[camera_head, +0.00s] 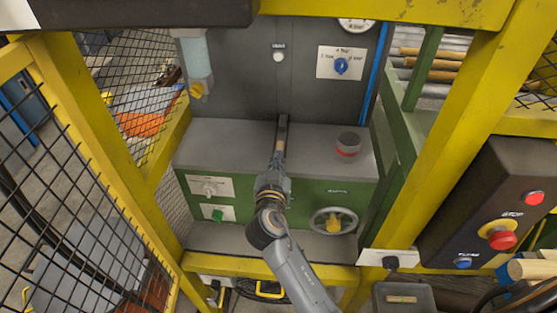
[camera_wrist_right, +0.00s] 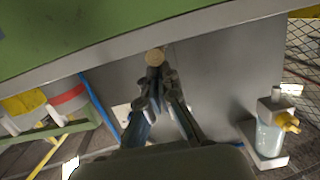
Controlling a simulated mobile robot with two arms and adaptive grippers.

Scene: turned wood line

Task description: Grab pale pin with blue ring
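My right gripper (camera_head: 275,175) reaches over the grey top of the machine, at the near end of a narrow slot. A small pale piece (camera_head: 279,148) shows just beyond its fingertips; it may be the pin. In the right wrist view, a round pale end (camera_wrist_right: 155,57) sits just past the fingertips of the right gripper (camera_wrist_right: 165,82). The fingertips are close together, but I cannot tell whether they touch or hold it. No blue ring can be made out. My left gripper is not in view.
A handwheel (camera_head: 333,220) is on the green front. Yellow frame posts (camera_head: 440,150) and mesh close in both sides. A bottle with a yellow valve (camera_head: 196,65) hangs at the back left.

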